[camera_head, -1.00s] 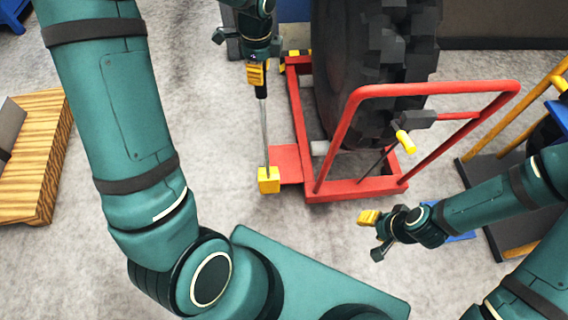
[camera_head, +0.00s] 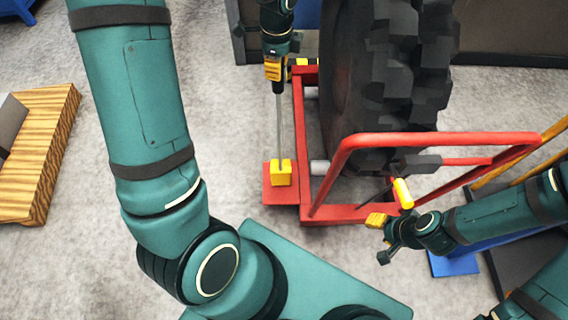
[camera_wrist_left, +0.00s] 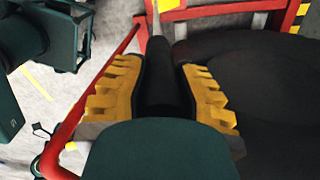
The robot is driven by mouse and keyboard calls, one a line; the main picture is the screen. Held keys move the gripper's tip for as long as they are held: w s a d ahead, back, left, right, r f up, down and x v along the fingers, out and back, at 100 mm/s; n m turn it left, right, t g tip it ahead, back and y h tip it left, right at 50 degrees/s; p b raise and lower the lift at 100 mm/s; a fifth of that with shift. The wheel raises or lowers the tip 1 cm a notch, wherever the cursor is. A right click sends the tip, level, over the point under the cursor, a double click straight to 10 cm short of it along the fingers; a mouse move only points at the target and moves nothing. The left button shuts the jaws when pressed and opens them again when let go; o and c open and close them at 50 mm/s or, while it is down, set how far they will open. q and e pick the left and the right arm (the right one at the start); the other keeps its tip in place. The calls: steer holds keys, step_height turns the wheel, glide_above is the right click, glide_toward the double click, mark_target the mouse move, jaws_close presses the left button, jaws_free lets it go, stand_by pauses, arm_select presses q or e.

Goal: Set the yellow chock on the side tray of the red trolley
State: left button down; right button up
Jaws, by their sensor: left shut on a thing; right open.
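The yellow chock (camera_head: 281,174) is a small block at the end of a thin grey rod with a black handle (camera_wrist_left: 168,75). My left gripper (camera_head: 276,80) is shut on that handle, and its yellow finger pads sit on both sides of it in the wrist view. The chock appears over the red side tray (camera_head: 270,196), at the left of the red trolley (camera_head: 345,213). I cannot tell whether it touches the tray. In the wrist view only part of the chock (camera_wrist_left: 168,4) shows at the top edge. My right gripper (camera_head: 380,238) is open and empty, in front of the trolley.
A big black tyre (camera_head: 390,80) stands on the trolley behind its red push bar (camera_head: 440,139). A lever with a yellow grip (camera_head: 402,193) is near my right gripper. A wooden pallet (camera_head: 45,150) lies at the left, with clear grey floor beside the tray.

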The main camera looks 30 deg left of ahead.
mark_target(277, 95)
arm_select(q)
steer(key=shift+w, duration=0.1)
step_height(277, 95, down, 10)
steer(key=b, duration=0.2)
steer(key=shift+b, duration=0.35)
steer(key=c, duration=0.9)
jaws_free()
steer(key=shift+o, duration=0.2)
step_height(277, 95, up, 12)
steer(key=p, duration=0.3)
steer(key=shift+s+d, duration=0.2)
steer(key=shift+s, duration=0.05)
